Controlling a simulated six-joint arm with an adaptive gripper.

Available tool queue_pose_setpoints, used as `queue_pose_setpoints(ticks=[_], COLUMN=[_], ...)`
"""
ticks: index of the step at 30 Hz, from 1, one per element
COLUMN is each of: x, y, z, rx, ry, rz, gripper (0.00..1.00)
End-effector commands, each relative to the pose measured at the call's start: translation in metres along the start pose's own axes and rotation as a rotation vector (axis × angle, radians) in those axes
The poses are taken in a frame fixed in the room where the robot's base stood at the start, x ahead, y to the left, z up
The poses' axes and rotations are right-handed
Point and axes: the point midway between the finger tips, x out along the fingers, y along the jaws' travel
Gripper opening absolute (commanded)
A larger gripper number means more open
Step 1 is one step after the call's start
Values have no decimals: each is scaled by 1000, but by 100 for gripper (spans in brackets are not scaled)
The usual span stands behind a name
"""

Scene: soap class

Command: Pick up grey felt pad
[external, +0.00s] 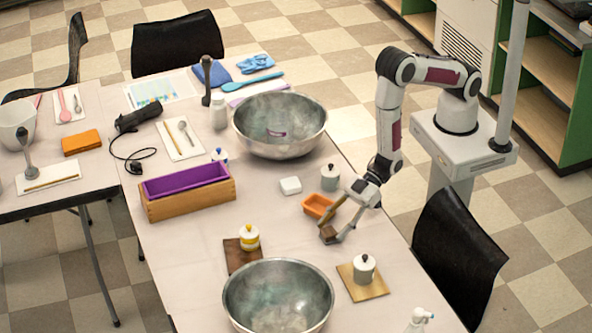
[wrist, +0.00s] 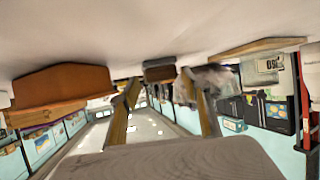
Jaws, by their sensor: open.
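I cannot make out a grey felt pad for certain in either view. My gripper (external: 335,232) is low over the table, beside the orange tray, with its fingers apart. A small dark brown block (external: 328,234) is at its fingertips; I cannot tell if they touch it. In the wrist view, which looks upside down, the two fingers of my gripper (wrist: 164,100) are spread, and the brown block (wrist: 159,73) shows beyond and between them. The orange tray (wrist: 62,84) is to the left there. It also shows in the external view (external: 319,206).
A white block (external: 290,185) and a lidded grey jar (external: 330,178) stand behind the tray. Another jar (external: 364,268) stands on a wooden board (external: 375,288) in front. Metal bowls (external: 281,125) (external: 278,297) stand behind and in front. A wooden box (external: 187,199) is left.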

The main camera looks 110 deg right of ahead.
Motion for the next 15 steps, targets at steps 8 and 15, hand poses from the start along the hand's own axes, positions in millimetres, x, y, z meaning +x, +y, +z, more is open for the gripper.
queue_pose_setpoints(ticks=[8,15], x=[8,8], y=[0,0], z=[0,0], rx=[0,0], ry=[0,0], rz=[0,0], gripper=[47,47])
